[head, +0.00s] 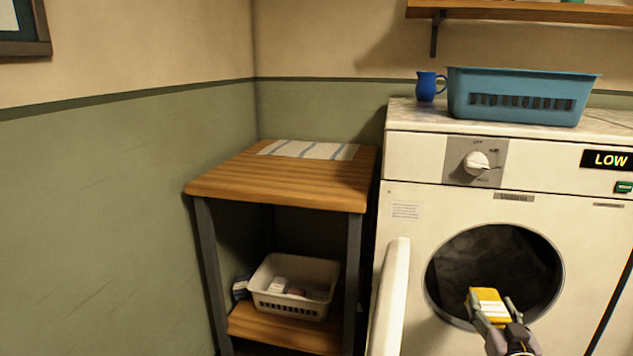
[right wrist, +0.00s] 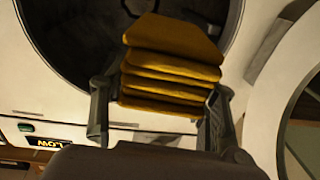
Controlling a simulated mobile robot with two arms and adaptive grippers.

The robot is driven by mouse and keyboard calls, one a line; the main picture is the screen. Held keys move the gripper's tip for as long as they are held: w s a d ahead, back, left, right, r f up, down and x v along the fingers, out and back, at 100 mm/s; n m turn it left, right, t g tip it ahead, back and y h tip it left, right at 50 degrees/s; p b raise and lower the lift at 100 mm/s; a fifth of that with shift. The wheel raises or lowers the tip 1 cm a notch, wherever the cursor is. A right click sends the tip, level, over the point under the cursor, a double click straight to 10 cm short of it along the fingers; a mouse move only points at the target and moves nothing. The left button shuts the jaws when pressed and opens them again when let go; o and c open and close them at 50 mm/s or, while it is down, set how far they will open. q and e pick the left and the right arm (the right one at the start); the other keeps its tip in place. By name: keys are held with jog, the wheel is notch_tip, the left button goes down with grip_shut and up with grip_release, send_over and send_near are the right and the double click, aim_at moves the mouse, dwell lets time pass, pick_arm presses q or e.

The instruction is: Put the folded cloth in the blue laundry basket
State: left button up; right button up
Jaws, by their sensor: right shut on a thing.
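A folded yellow cloth (right wrist: 168,75) is held between the two fingers of my right gripper (right wrist: 158,125), which is shut on it. In the head view, the cloth (head: 488,304) shows yellow with a pale patch. There my right gripper (head: 500,322) is at the lower right, in front of the washer's round opening. The blue laundry basket (head: 520,97) stands on top of the washer, above and behind the gripper. The basket's inside is mostly hidden by its front wall. My left gripper is not in view.
The washer (head: 410,255) has its door (head: 391,295) swung open at the left of the opening. A blue jug (head: 427,87) stands just left of the basket. A wooden table (head: 280,180) holds a striped towel (head: 310,149), with a white basket (head: 293,285) below. A shelf (head: 520,12) hangs above.

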jog(key=s+a+n+y, duration=0.1)
jog(key=s+a+y, duration=0.2)
jog(key=s+a, duration=1.55)
pick_arm(q)
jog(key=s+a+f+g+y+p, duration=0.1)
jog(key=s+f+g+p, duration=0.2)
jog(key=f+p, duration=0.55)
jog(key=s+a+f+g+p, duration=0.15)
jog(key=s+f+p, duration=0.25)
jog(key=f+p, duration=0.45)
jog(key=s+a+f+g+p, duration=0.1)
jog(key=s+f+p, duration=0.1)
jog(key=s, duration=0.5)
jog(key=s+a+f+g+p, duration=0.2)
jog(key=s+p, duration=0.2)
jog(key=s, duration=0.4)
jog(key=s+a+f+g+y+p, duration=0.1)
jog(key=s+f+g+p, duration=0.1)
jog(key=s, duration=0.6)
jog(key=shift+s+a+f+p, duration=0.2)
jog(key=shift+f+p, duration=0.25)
jog(key=shift+p, duration=0.35)
pick_arm(e)
jog(key=s+r, duration=0.3)
jog(key=r, duration=0.9)
jog(key=s+r, duration=0.4)
jog(key=r, duration=0.8)
jog(key=shift+s+a+r+n, duration=0.15)
jog(key=shift+s+n, duration=0.1)
jog(key=shift+n, duration=0.15)
